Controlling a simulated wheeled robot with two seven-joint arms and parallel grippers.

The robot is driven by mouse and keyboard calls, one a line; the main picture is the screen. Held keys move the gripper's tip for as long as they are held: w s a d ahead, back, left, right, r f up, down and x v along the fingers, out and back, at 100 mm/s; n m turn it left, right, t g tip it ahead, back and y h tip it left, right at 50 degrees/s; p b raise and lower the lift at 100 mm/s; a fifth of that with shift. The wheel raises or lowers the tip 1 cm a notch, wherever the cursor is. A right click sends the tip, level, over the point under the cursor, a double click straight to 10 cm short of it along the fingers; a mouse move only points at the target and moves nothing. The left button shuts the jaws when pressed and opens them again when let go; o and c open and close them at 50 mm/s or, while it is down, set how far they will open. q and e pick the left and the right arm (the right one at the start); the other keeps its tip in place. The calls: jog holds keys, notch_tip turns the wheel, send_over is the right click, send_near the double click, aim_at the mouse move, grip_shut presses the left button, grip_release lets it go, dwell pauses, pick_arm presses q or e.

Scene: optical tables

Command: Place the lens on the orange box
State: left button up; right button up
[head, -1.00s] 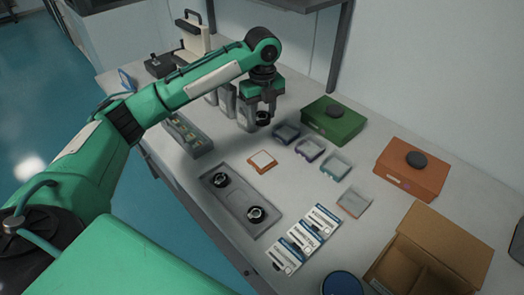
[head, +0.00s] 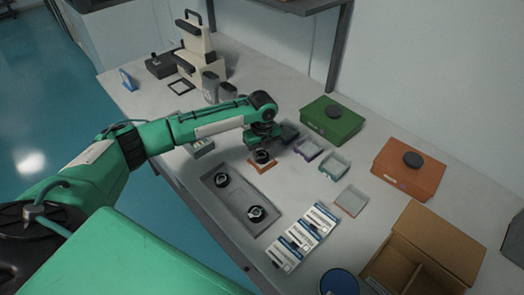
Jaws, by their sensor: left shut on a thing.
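My left gripper (head: 262,147) is shut on a lens (head: 262,157), a small dark round piece. It holds the lens low over a small flat orange-rimmed box (head: 255,168); I cannot tell whether the lens touches it. The gripper and lens hide much of this box. A larger orange box (head: 405,184) with a dark round disc on top stands at the right. Two more dark-rimmed lenses sit in the grey tray (head: 238,202), one at its upper left (head: 221,180) and one at its lower right (head: 256,214). My right gripper is out of view.
Small purple (head: 308,150) and teal (head: 334,166) open boxes stand right of the gripper. Behind are a green box (head: 333,122) and a microscope-like device (head: 196,50). In front are white-blue packets (head: 303,236), a cardboard box (head: 430,250) and a blue round lid (head: 340,283).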

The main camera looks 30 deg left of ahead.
aim_at(262, 155)
pick_arm(q)
jog(key=o, duration=1)
jog(key=shift+f, duration=0.1)
jog(key=shift+r, duration=0.5)
notch_tip(262, 155, up, 11)
jog(key=b, duration=0.2)
jog(key=shift+r+b, duration=0.2)
jog(key=shift+b, duration=0.2)
